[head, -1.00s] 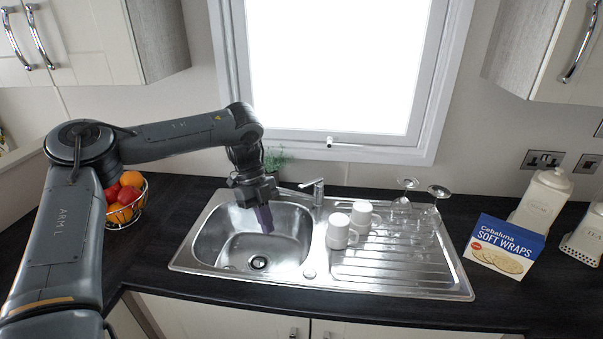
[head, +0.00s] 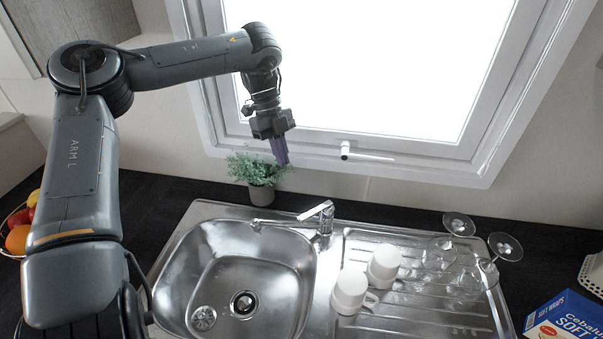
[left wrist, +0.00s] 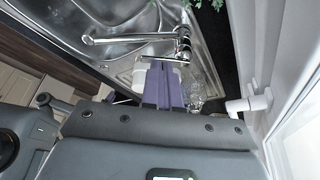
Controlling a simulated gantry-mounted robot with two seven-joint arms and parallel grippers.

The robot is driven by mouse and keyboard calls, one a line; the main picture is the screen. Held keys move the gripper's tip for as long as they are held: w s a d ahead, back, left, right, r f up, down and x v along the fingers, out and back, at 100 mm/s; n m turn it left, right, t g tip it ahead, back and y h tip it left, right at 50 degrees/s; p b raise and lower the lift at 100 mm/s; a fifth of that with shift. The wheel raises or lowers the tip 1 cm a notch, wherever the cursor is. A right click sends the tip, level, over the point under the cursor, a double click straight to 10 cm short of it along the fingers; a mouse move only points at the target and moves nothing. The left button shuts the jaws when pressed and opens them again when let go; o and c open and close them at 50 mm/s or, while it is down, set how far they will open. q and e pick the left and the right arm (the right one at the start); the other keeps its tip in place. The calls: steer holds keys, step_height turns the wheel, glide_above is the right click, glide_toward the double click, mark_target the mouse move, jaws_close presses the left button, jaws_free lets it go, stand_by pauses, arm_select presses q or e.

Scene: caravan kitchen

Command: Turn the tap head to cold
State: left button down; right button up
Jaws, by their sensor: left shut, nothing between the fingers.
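The chrome tap (head: 322,216) stands at the back edge of the steel sink, between the bowl and the drainer. Its spout (head: 283,223) reaches left over the bowl, and its lever head (head: 313,209) sits on top. In the left wrist view the tap (left wrist: 180,42) shows just beyond the fingertips. My left gripper (head: 282,162) has purple fingers pointing down, shut and empty. In the head view it appears above and left of the tap, in front of the window frame, and looks apart from it. The right gripper is not in view.
A potted plant (head: 259,180) stands behind the sink, close to the left fingers in the picture. Two white mugs (head: 350,291) and upturned glasses (head: 468,264) stand on the drainer. A window handle (head: 362,153) juts out. A wraps box (head: 568,317) is at lower right.

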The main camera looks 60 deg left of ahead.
arm_select(q)
steer(key=w+d+f+p, duration=0.1)
steer(key=d+f+p, duration=0.2)
steer(key=d+f, duration=0.4)
steer(key=shift+a+x, duration=0.25)
steer(key=shift+x, duration=0.95)
steer(key=shift+d+f+n, duration=0.1)
steer(key=shift+d+n, duration=0.25)
steer(key=shift+n, duration=0.15)
